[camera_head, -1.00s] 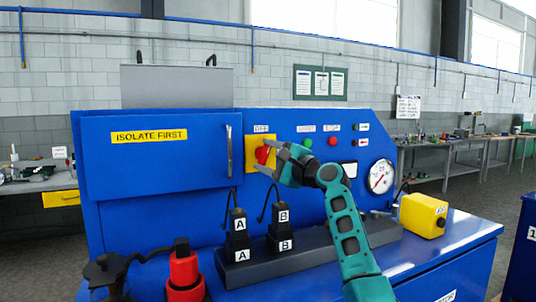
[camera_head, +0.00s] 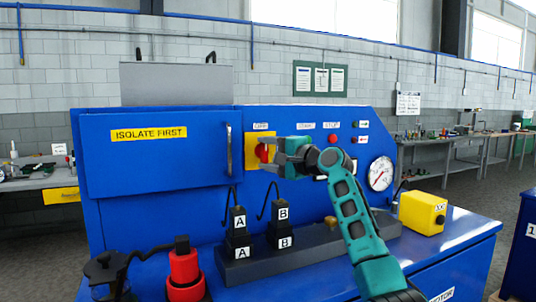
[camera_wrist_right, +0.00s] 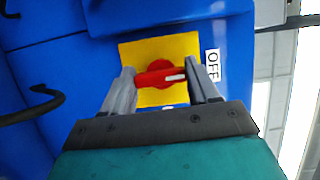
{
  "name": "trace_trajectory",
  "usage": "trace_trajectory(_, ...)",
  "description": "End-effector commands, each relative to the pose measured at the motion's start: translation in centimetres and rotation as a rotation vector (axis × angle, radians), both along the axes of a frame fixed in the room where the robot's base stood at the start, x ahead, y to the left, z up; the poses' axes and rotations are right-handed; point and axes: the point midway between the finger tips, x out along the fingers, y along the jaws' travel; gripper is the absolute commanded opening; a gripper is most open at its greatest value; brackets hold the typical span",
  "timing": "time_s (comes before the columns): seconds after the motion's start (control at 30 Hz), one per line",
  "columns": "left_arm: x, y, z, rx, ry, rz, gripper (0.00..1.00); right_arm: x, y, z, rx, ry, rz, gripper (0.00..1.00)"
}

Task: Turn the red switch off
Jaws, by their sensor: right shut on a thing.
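The red switch (camera_head: 263,152) sits on a yellow plate (camera_head: 251,153) on the blue panel, under a small white OFF label (camera_head: 261,126). In the right wrist view its red handle (camera_wrist_right: 160,76) lies across the yellow plate (camera_wrist_right: 135,52), with its white mark towards the OFF label (camera_wrist_right: 213,65). My right gripper (camera_head: 276,154) is at the switch, its fingers at the two ends of the handle in the wrist view (camera_wrist_right: 161,86), shut on it. My left gripper is not in view.
A blue cover marked ISOLATE FIRST (camera_head: 150,155) with a handle is left of the switch. Buttons and a gauge (camera_head: 381,174) are to the right. Black A and B plugs (camera_head: 238,225), a red-and-black part (camera_head: 184,268) and a yellow box (camera_head: 423,212) stand in front.

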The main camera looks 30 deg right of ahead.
Motion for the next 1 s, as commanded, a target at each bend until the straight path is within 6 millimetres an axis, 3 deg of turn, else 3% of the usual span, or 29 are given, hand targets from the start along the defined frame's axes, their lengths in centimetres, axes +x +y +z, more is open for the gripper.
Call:
trace_trajectory(0.17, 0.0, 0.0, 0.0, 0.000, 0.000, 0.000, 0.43, 0.0, 0.0, 0.0, -0.006, 0.000, -0.001, 0.29)
trace_trajectory(0.2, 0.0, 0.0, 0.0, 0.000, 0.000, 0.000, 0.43, 0.0, 0.0, 0.0, -0.006, 0.000, -0.001, 0.61)
trace_trajectory(0.43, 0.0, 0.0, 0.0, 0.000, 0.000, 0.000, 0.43, 0.0, 0.0, 0.0, -0.003, 0.000, -0.001, 0.83)
trace_trajectory(0.77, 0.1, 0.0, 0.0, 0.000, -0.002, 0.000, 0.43, -0.3, -0.1, -0.1, -0.002, 0.000, -0.001, 0.85)
trace_trajectory(1.0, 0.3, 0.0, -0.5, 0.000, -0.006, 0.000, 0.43, -3.1, -1.2, -0.2, -0.005, -0.002, -0.003, 0.85)
